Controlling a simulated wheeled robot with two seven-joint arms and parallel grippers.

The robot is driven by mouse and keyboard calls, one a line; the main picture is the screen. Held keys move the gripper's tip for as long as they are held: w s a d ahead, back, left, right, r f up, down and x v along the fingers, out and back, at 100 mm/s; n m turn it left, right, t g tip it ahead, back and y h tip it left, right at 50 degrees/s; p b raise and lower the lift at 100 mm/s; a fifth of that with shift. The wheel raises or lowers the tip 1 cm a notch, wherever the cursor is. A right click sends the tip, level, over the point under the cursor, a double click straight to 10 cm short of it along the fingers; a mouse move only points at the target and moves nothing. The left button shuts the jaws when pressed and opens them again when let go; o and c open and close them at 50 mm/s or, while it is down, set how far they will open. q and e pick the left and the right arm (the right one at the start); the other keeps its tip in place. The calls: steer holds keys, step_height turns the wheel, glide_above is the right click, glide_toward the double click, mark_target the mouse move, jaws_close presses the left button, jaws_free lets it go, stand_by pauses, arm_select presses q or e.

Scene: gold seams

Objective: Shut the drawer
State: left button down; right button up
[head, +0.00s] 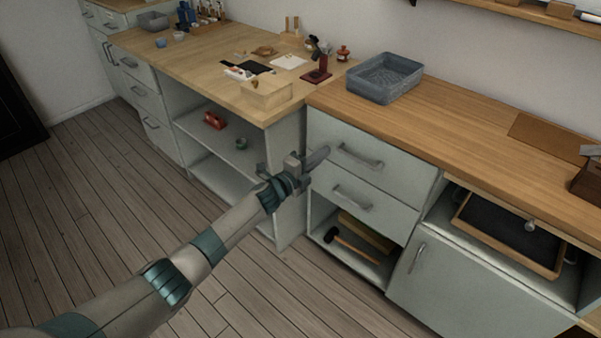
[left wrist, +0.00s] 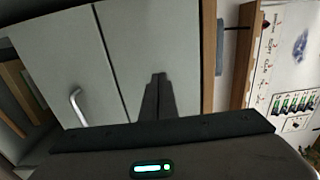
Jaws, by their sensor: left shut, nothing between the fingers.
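The cabinet under the right worktop has two pale grey drawers. The top drawer (head: 385,165) and the drawer below it (head: 377,213) each have a bar handle, and both fronts look about flush. My left gripper (head: 322,156) is shut and empty, in front of the left part of the top drawer. In the left wrist view its closed fingers (left wrist: 157,95) point at a pale drawer front (left wrist: 150,40); I cannot tell whether they touch it. The lower drawer's handle (left wrist: 77,105) shows to their left. My right gripper is not in view.
A grey basket (head: 385,78) stands on the right worktop (head: 440,125). Below the drawers, an open shelf holds a mallet (head: 348,242). A framed tray (head: 508,232) is in an open bay at right. The plank floor (head: 90,220) is clear at left.

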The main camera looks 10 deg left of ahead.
arm_select(q)
steer(key=v, duration=0.9)
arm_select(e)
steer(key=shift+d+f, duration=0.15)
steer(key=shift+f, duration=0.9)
arm_select(q)
steer(key=shift+a+f+p, duration=0.1)
steer(key=shift+f+p, duration=0.1)
steer(key=shift+p, duration=0.1)
